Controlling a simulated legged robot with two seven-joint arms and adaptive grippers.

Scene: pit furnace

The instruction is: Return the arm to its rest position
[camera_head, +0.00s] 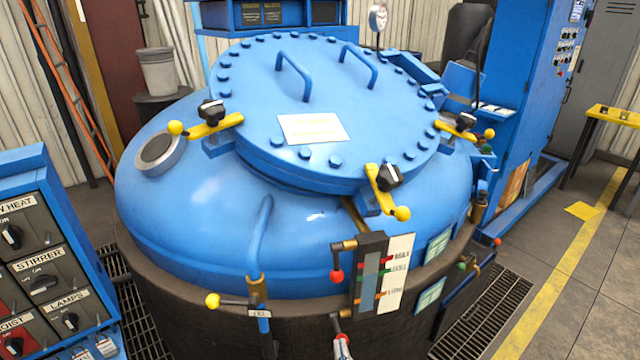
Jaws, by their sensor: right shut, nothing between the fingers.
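My right gripper (337,321) shows small at the bottom edge, just right of centre. It is shut and empty, pointing up in front of the dark furnace wall. It is below the level gauge (371,272) and its red-knobbed valve (337,275), with a gap in the picture between them. Most of the right arm is out of frame. My left gripper is not in view.
The blue furnace lid (350,100) with yellow-handled clamps (386,190) fills the middle. A yellow-knobbed valve (230,301) is left of my gripper. A control panel (40,270) stands left. Floor (560,320) is open at right.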

